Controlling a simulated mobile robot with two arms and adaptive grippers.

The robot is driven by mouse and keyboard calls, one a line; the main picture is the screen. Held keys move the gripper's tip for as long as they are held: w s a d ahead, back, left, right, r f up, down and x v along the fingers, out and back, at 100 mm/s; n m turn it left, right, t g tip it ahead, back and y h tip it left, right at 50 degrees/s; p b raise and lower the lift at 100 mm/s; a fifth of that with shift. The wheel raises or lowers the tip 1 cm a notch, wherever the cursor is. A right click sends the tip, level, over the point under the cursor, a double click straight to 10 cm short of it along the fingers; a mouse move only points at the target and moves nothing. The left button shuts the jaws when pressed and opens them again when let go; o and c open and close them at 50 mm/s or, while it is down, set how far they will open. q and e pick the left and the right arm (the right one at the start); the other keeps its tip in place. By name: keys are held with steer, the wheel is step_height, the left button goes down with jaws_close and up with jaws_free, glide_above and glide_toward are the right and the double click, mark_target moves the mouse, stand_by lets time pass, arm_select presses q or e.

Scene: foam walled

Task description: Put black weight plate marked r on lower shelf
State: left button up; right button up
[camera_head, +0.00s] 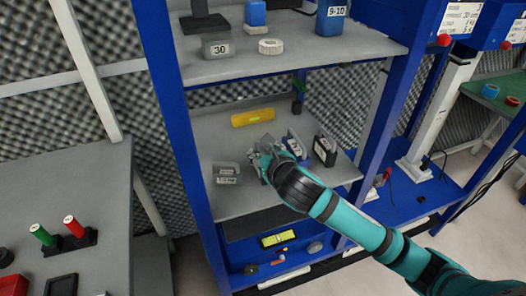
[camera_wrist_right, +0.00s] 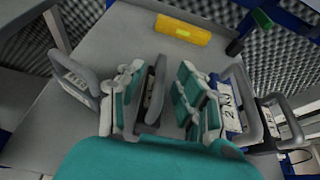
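My right gripper (camera_head: 264,158) reaches in over the lower shelf (camera_head: 247,202) of the blue rack. In the right wrist view its fingers (camera_wrist_right: 158,100) are apart, on either side of a dark upright plate (camera_wrist_right: 153,85) with a pale label. Gaps show between the plate and both fingers, so it looks ungripped. The plate's foot seems to be at the shelf surface, and its marking is too small to read. In the head view the gripper mostly hides it. My left gripper is not in view.
A grey labelled weight (camera_head: 227,174) stands left of the gripper. A blue weight (camera_head: 296,147) and a dark weight (camera_head: 325,151) stand close on its right. A yellow object (camera_head: 253,118) lies behind. The upper shelf (camera_head: 330,47) overhangs, and a blue post (camera_head: 178,120) bounds the left side.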

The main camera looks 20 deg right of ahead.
steer(key=p+v, duration=0.1)
steer(key=v, duration=1.1)
steer(key=shift+r, duration=0.1)
